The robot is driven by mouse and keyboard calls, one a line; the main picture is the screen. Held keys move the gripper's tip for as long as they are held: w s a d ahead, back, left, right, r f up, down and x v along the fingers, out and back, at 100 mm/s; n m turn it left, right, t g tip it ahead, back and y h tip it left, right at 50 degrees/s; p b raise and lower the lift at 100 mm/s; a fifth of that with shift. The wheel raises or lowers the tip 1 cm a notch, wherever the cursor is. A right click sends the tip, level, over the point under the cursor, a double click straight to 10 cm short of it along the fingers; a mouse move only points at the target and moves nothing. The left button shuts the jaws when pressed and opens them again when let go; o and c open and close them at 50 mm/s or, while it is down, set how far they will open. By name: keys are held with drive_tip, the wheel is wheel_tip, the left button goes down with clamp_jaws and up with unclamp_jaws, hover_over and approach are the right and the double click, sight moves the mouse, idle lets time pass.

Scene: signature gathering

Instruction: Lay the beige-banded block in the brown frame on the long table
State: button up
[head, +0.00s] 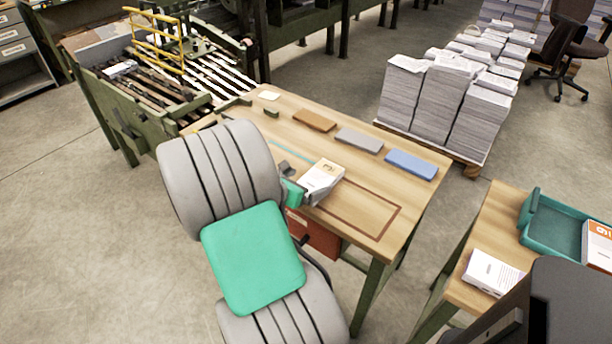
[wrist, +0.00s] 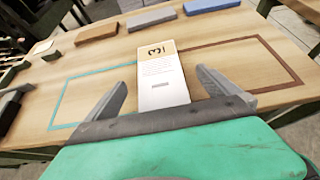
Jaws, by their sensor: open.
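The beige-banded block (head: 321,181) is white with a beige band bearing a dark figure at its far end. In the wrist view the block (wrist: 163,82) lies between the two spread fingers of my gripper (wrist: 161,78), with visible gaps at both sides. My gripper is open. The brown frame (head: 400,208) is a thin outline on the long table (head: 425,178), to the right of the block. In the wrist view the brown frame (wrist: 280,60) has its left part hidden by the block and right finger. I cannot tell whether the block overlaps its edge.
A teal outline (wrist: 62,100) lies left of the block. Brown (head: 314,120), grey (head: 359,140) and blue (head: 410,165) bars line the table's far side. A second table at right holds a white block (head: 492,272) and teal tray (head: 533,208). Paper stacks (head: 430,100) stand behind.

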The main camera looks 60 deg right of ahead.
sight(318, 178)
drive_tip(key=shift+w+f, duration=0.1)
drive_tip(key=shift+w, duration=0.15)
drive_tip(key=b+x, duration=0.1)
drive_tip(key=x, duration=0.7)
drive_tip(key=shift+s+a+b, duration=0.1)
drive_tip(key=shift+s+b, duration=0.1)
drive_tip(key=shift+b, duration=0.1)
drive_tip(key=shift+c, duration=0.2)
drive_tip(key=c, duration=1.8)
